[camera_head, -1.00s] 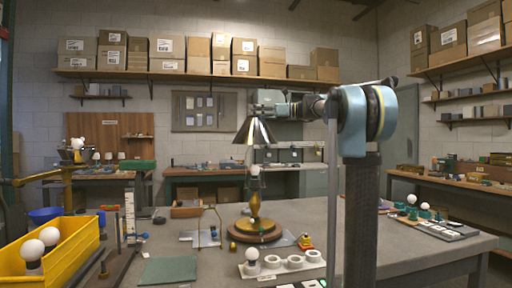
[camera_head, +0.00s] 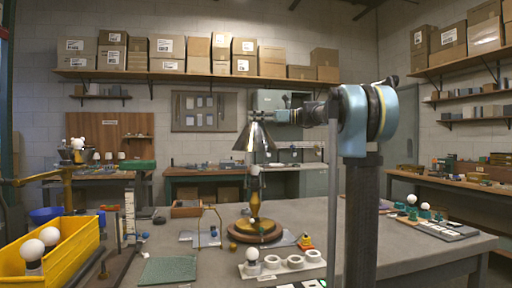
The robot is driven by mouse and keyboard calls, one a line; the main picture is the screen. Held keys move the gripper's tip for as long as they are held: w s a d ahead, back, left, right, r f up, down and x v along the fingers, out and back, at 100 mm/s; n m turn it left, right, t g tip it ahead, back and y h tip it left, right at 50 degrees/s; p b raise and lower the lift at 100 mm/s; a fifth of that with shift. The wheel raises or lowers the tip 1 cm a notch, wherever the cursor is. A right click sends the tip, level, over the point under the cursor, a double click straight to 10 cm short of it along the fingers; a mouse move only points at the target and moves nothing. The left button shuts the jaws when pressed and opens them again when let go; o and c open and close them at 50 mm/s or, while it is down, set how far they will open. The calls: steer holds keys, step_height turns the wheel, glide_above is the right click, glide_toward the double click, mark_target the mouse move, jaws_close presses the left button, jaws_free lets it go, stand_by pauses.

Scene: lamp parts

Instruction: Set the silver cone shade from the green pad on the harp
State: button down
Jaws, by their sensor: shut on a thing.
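The silver cone shade (camera_head: 254,138) hangs upright over the brass lamp (camera_head: 254,206), its narrow end up. My gripper (camera_head: 258,117) is shut on the top of the shade. The lamp stands on a round wooden base, with a white bulb (camera_head: 255,171) at its top just below the shade's rim. The harp is too fine to make out, and any part inside the shade is hidden; I cannot tell whether the shade touches it. The green pad (camera_head: 168,270) at the front left is bare.
A yellow bin (camera_head: 62,258) with bulbs stands at the front left. A thin wire loop on a stand (camera_head: 209,228) is left of the lamp.

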steer(key=shift+f, duration=1.15)
steer(key=shift+f, duration=1.9)
steer(key=shift+f, duration=2.15)
stand_by(1.1)
steer(key=c, duration=0.6)
jaws_free()
steer(key=shift+d, duration=0.15)
